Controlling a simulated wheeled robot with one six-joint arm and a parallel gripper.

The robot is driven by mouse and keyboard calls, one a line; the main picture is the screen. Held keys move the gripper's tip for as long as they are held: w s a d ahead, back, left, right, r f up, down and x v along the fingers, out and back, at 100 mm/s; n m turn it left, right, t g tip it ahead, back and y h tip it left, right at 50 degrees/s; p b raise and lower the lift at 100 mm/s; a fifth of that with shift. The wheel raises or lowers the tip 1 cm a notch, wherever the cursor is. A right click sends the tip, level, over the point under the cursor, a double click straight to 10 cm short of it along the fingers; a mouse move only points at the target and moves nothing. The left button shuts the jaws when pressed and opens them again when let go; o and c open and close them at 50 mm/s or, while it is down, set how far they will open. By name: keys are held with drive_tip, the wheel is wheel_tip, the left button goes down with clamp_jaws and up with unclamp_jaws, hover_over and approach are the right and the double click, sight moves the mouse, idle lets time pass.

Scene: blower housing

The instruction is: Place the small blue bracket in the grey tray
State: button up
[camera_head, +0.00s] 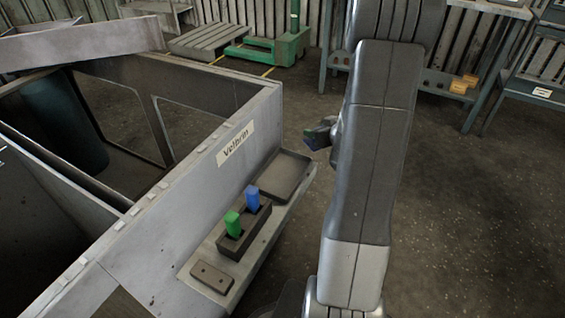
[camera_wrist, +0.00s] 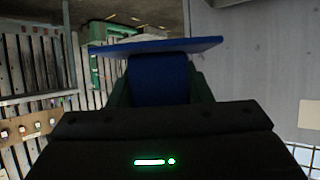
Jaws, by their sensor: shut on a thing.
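In the wrist view my gripper (camera_wrist: 160,90) is shut on a blue bracket (camera_wrist: 158,68), which has a wide flat plate at its far end. In the head view my gripper (camera_head: 320,134) is small and partly hidden behind my arm. It is held up to the right of the grey tray (camera_head: 271,176), apart from it. The tray is shallow, looks empty, and sits at the far end of a ledge on the housing's side.
A dark holder (camera_head: 240,236) on the ledge carries an upright green piece (camera_head: 232,224) and blue piece (camera_head: 252,198). A flat block (camera_head: 212,277) lies nearer. The grey housing (camera_head: 195,165) labelled Velbrin rises left of the ledge. Open floor (camera_head: 450,220) lies right.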

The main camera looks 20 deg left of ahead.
drive_tip(key=s+a+r+n+g+y+p, duration=0.2)
drive_tip(key=s+a+r+n+g+p, duration=0.25)
drive_tip(key=s+a+r, duration=0.2)
drive_tip(key=s+f+b, duration=0.1)
drive_tip(key=f+b, duration=0.1)
drive_tip(key=f, duration=0.3)
drive_tip(key=s+a+f+n+g+b, duration=0.1)
drive_tip(key=f+b, duration=0.2)
drive_tip(key=f, duration=0.2)
drive_tip(key=s+a+f+n+g+b, duration=0.1)
drive_tip(key=s+f+b, duration=0.1)
drive_tip(key=f, duration=0.3)
drive_tip(key=shift+f+g+y+b, duration=0.15)
drive_tip(key=shift+g+y+b, duration=0.15)
drive_tip(key=shift+b, duration=0.2)
drive_tip(key=shift+f, duration=0.15)
drive_tip(key=o, duration=1)
drive_tip(key=shift+o, duration=0.2)
